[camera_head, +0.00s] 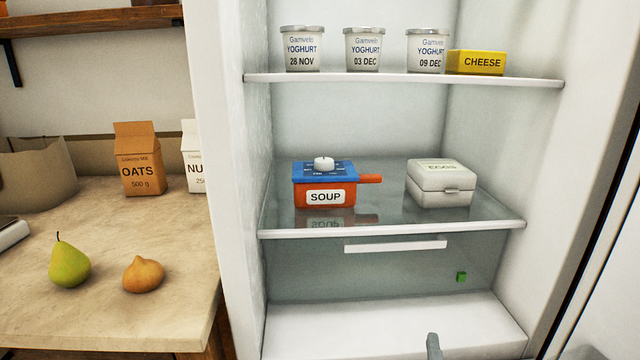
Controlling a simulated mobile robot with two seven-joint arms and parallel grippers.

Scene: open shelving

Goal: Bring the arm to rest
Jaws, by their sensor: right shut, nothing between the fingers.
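My right gripper (433,346) shows only as a grey fingertip at the bottom edge of the view, in front of the fridge's white floor. It is shut and holds nothing. The rest of it and its arm are below the picture. My left gripper is not in view.
The open fridge has a glass shelf (390,228) with an orange soup pot (325,197) under a blue lid and a white egg box (441,184). Above are yoghurts (302,50) and cheese (475,62). A pear (69,263) and onion (143,274) lie on the counter (110,320).

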